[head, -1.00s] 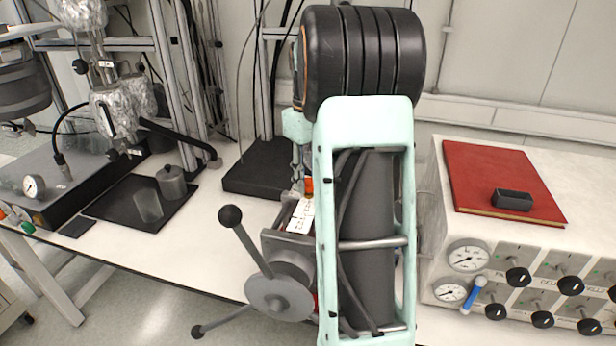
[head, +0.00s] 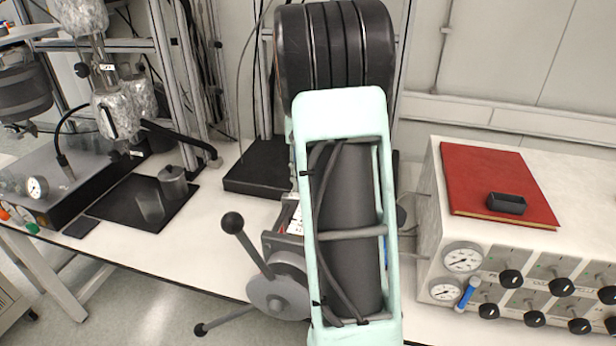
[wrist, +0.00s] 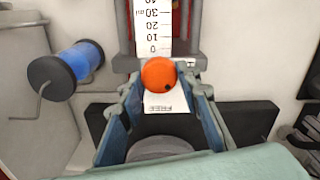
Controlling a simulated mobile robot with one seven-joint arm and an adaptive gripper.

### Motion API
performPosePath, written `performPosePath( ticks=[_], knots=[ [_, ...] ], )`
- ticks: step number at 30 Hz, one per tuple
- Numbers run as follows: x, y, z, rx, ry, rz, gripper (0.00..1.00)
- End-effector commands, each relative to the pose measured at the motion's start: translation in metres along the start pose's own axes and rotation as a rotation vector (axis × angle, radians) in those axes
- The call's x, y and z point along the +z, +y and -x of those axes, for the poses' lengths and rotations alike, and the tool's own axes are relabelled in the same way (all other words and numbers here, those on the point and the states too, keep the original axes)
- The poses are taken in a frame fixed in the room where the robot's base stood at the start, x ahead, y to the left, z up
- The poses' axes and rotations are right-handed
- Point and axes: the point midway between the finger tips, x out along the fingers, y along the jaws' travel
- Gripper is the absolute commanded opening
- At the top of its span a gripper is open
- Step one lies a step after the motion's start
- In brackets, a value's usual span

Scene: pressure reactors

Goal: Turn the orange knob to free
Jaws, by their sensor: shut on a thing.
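The orange knob (wrist: 159,74) is a round ball with a small dark mark at its lower right in the wrist view. It sits between the two fingertips of my gripper (wrist: 160,82), which is shut on it. A white label reading "FREE" (wrist: 168,104), upside down in this view, lies just below the knob. A white scale strip (wrist: 152,28) with upside-down numbers stands just above it. In the head view my arm hides the knob and my gripper.
A grey hub with ball-ended levers (head: 278,292) stands left of my arm. A control box with gauges and black knobs (head: 420,215) is close on the right, with a red book (head: 490,175) on top. A blue cylinder (wrist: 80,62) is left in the wrist view.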

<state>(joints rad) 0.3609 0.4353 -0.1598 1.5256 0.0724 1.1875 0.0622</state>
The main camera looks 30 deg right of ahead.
Motion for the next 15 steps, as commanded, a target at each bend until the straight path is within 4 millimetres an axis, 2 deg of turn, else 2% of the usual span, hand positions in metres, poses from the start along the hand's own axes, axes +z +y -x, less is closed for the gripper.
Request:
performPosePath(
  ticks=[15],
  knots=[
    [-0.0009, 0.0010, 0.0026, -0.001, 0.005, -0.470, 0.07]
  ],
)
